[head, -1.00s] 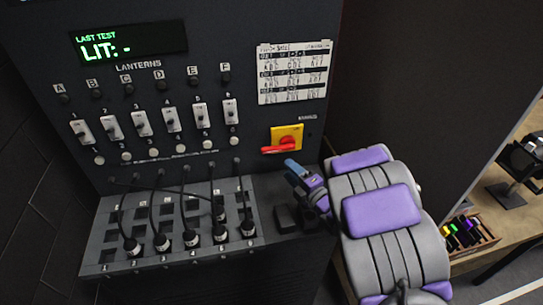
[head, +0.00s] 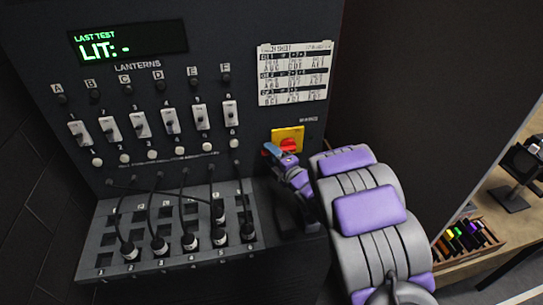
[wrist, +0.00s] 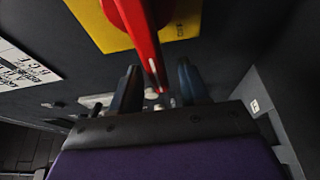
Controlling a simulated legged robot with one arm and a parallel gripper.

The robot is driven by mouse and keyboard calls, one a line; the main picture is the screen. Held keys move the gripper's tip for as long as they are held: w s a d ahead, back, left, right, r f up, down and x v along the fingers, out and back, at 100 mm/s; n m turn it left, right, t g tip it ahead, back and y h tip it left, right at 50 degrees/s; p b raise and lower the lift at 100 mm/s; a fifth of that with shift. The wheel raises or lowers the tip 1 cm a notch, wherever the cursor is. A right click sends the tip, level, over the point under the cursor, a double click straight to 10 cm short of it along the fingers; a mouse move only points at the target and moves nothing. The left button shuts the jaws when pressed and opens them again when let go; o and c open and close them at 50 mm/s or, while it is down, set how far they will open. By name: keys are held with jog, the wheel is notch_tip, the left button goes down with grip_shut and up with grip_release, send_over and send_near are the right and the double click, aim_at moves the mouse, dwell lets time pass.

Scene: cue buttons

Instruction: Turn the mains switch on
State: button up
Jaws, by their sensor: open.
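The mains switch is a red rotary handle (head: 289,145) on a yellow plate (head: 288,133), low on the right side of the dark panel. In the wrist view the red handle (wrist: 145,42) reaches down from the yellow plate (wrist: 98,28) to between my fingers. My gripper (head: 274,152) is at the switch and covers part of the handle in the head view. In the wrist view my gripper (wrist: 158,82) is open, with one finger on each side of the handle's end. I cannot tell whether either finger touches it.
Left of the switch are toggle switches (head: 170,121) and round buttons (head: 179,150). Below them, several cables plug into a sloped socket board (head: 110,238). A display (head: 128,43) reads "LIT: -". A printed chart (head: 293,74) hangs above the switch. A crate (head: 484,240) stands on the right bench.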

jog(key=shift+c, duration=0.2)
grip_shut()
jog(key=shift+f, duration=0.1)
dwell(0.4)
